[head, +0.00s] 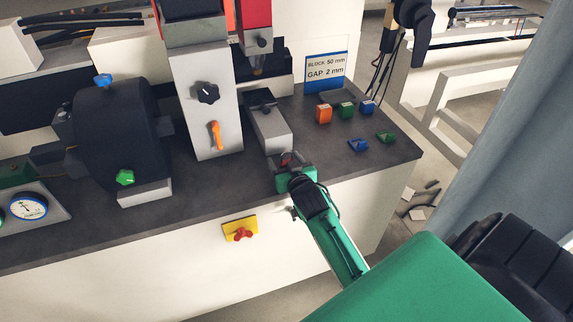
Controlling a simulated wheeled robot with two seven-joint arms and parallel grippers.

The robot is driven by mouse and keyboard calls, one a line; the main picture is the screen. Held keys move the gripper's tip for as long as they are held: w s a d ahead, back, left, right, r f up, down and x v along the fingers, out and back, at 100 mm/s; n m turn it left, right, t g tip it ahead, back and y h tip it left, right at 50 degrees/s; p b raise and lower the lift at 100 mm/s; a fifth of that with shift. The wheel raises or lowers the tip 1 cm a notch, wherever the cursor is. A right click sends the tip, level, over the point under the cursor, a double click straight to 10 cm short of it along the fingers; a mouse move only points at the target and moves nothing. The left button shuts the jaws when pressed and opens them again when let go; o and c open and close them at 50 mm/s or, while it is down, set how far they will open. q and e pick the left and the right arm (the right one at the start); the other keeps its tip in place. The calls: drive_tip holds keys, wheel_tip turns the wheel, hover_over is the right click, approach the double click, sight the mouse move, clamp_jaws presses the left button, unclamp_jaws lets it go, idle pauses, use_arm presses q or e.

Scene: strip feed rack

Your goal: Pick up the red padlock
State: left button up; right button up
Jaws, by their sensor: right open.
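A small red thing, probably the red padlock (286,159), shows at the front edge of the dark bench top. It is partly hidden by my right gripper (289,163), which reaches in from the lower right. The fingers are open and seem to lie on either side of the red thing; whether they touch it I cannot tell. My left gripper is not in view.
A grey block (268,122) stands just behind the right gripper. To the right lie an orange piece (323,114), green pieces (346,110) and blue pieces (358,145). A sign (326,72) stands behind them. A yellow plate with a red knob (241,230) is on the bench front.

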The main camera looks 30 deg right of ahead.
drive_tip(key=shift+w, duration=0.3)
drive_tip(key=shift+c, duration=0.6)
drive_tip(key=c, duration=1)
drive_tip(key=shift+r, duration=0.55)
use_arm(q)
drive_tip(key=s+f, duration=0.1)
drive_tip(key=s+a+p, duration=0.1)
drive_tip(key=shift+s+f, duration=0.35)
use_arm(e)
wheel_tip(320, 180, up, 19)
drive_tip(key=shift+f, duration=0.1)
